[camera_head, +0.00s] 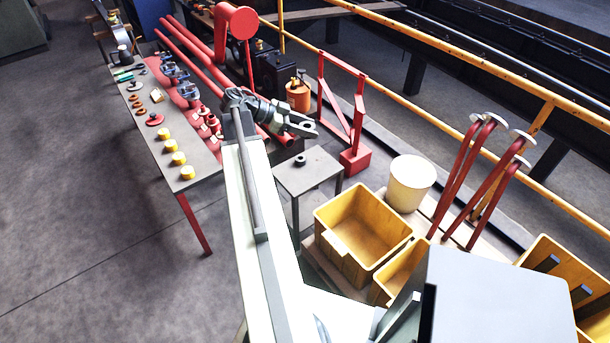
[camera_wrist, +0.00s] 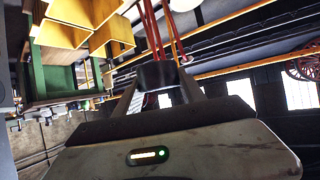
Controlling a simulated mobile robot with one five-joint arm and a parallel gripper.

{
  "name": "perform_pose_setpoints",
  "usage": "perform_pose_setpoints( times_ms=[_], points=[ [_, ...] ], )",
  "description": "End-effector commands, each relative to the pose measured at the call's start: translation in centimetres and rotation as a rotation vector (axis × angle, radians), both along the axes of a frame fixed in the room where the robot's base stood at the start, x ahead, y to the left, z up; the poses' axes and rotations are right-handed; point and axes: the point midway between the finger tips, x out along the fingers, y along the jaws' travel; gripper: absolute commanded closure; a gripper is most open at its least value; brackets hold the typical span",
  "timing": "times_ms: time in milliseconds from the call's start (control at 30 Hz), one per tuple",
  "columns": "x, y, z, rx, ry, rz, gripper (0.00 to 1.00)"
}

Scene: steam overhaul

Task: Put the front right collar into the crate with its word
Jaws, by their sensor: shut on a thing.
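My gripper (camera_head: 306,127) is at the end of the raised arm, above and behind the small grey table in the head view. In the wrist view its two fingers are shut on a dark round collar (camera_wrist: 157,75). The collar is hard to make out in the head view. Another dark ring-shaped collar (camera_head: 300,161) lies on the small grey table (camera_head: 318,176). A yellow crate (camera_head: 338,256) stands to the right of that table, with a second yellow crate (camera_head: 382,290) beside it, partly hidden by my body. I can read no words on them.
A third yellow crate (camera_head: 535,246) at the right edge holds dark pieces. A cream bucket (camera_head: 408,184) and red curved-topped rods (camera_head: 462,180) stand behind the crates. A red stand (camera_head: 355,162) is near the gripper. A long bench (camera_head: 200,163) with parts is at left.

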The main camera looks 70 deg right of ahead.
Motion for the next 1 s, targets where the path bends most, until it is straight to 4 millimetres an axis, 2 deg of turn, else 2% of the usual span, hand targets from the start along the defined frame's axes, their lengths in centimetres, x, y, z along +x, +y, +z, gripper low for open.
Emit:
perform_pose_setpoints(
  times_ms=[33,100,600,700,800,900,1000],
  points=[
    [0.3,-0.1,-4.1,0.0,-0.001,0.041,1.0],
    [1.1,-0.6,-7.6,0.002,-0.005,0.113,1.0],
    [7.5,-3.5,-29.7,0.005,-0.005,0.635,1.0],
    [8.8,-3.7,-33.3,0.003,-0.003,0.726,1.0],
    [10.0,-3.8,-35.9,0.0,0.001,0.8,1.0],
    [10.8,-3.8,-37.3,-0.003,0.004,0.849,1.0],
    [11.2,-3.8,-37.7,-0.004,0.004,0.874,1.0]
  ],
)
